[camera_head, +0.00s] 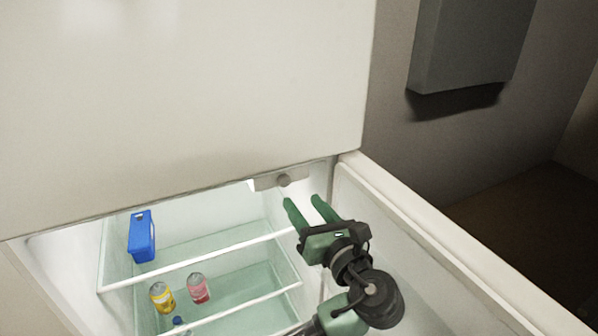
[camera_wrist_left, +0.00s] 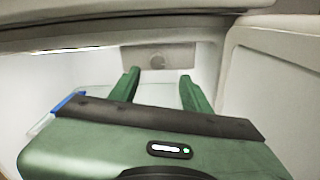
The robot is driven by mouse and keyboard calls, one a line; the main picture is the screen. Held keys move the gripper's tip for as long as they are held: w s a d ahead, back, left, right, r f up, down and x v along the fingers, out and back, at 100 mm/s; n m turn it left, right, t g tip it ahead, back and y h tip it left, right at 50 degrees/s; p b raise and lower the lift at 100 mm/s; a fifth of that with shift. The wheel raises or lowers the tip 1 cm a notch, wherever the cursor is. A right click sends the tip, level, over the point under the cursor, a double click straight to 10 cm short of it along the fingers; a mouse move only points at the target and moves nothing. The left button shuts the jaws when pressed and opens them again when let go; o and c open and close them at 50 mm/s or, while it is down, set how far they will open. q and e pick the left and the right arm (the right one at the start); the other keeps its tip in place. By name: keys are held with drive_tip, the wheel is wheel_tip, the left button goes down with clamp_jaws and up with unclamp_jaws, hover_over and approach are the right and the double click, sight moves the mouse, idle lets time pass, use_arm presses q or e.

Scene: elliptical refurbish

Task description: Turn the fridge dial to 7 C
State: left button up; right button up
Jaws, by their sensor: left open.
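The fingers look apart from the dial. My right gripper is not in view.
The fridge door (camera_head: 435,240) stands open on the right. Glass shelves with white front edges (camera_head: 215,257) hold a blue box (camera_head: 142,237), a yellow bottle (camera_head: 162,298) and a pink bottle (camera_head: 199,289). A closed upper door (camera_head: 190,100) overhangs the compartment. A grey box (camera_head: 470,45) hangs on the wall.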

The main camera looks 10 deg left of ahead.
sight(286, 182)
use_arm(q)
drive_tip(key=p+x, duration=0.1)
drive_tip(key=x, duration=0.6)
drive_tip(key=shift+w+a+r+p, duration=0.15)
drive_tip(key=shift+a+r+p, duration=0.1)
drive_tip(key=shift+p, duration=0.1)
